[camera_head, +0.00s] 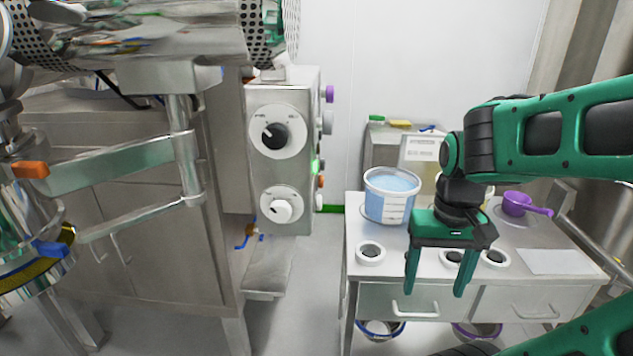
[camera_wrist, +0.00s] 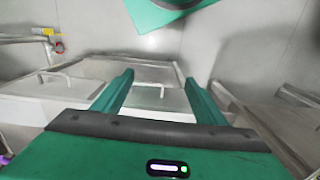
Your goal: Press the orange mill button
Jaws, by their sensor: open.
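A small orange button (camera_head: 320,181) shows edge-on along the right side of the grey control box (camera_head: 280,185). It sits just below a green button (camera_head: 316,165) and above a white one (camera_head: 318,201); its face is turned away from the head view. My gripper (camera_head: 437,286) is open and empty, pointing down in front of the bench, well to the right of the box and lower than the button. In the wrist view, its two fingers (camera_wrist: 157,84) are spread with nothing between them. I cannot make out the orange button in the wrist view.
A bench (camera_head: 420,301) with drawers holds a blue-filled tub (camera_head: 391,195), a purple scoop (camera_head: 522,204) and several white rings. A steel machine with an orange handle (camera_head: 30,170) stands at the left. Open floor (camera_head: 310,290) lies between box and bench.

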